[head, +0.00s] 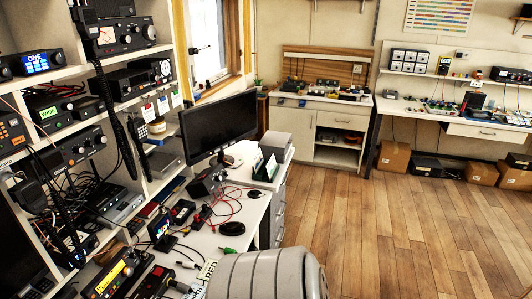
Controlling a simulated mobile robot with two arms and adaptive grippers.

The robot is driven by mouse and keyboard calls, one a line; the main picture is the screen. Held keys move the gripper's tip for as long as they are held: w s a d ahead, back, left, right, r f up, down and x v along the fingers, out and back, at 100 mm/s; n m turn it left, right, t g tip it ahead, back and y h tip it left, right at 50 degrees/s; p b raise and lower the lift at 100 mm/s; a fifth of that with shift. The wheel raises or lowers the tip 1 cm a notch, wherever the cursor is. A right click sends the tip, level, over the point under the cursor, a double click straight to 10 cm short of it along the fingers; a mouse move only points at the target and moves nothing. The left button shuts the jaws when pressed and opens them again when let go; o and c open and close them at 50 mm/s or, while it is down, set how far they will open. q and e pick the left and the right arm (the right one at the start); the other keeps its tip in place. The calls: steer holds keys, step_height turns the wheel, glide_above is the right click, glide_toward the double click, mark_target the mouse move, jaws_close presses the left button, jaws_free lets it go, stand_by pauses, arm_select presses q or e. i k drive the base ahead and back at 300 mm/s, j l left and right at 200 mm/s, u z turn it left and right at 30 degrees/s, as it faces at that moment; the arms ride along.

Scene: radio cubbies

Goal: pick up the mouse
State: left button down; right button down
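A small black rounded object (232,228) that looks like the mouse lies on the white desk (226,242), in front of the monitor and near the desk's right edge. Red and black cables lie on the desk just behind it. Its top is visible and nothing covers it. Neither of my grippers shows in the head view.
A black monitor (220,127) stands on the desk. Shelves of radios (122,38) rise at the left. A grey ribbed rounded form (266,277), perhaps a chair back, stands at the bottom centre, close to the desk's front. The wooden floor (400,235) at the right is clear.

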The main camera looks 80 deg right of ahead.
mark_target(234, 228)
steer(key=l+z, duration=0.1)
steer(key=z, duration=2.25)
